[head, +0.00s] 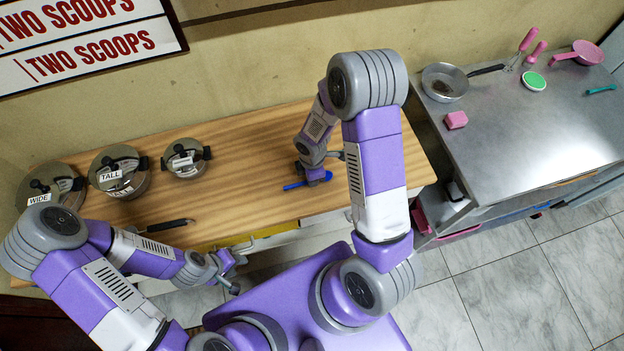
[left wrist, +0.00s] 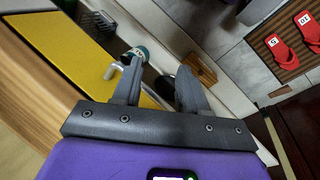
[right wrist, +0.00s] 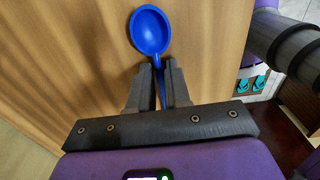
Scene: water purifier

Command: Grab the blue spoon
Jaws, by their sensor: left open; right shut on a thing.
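The blue spoon (right wrist: 150,31) has a round bowl and a thin handle. In the right wrist view my right gripper (right wrist: 158,77) is shut on its handle, with the bowl sticking out past the fingertips over the wooden table. In the head view the blue spoon (head: 294,186) shows at the right part of the table, under my right gripper (head: 318,178). I cannot tell whether the spoon touches the table. My left gripper (head: 236,272) is open and empty in front of the table's front edge; its spread fingers also show in the left wrist view (left wrist: 160,95).
Several lidded pots, one marked TALL (head: 119,172), stand at the left of the wooden table (head: 235,195). A black-handled utensil (head: 168,225) lies near its front edge. A metal counter (head: 525,135) at right holds a pan (head: 444,82) and a pink block (head: 456,120). The table's middle is clear.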

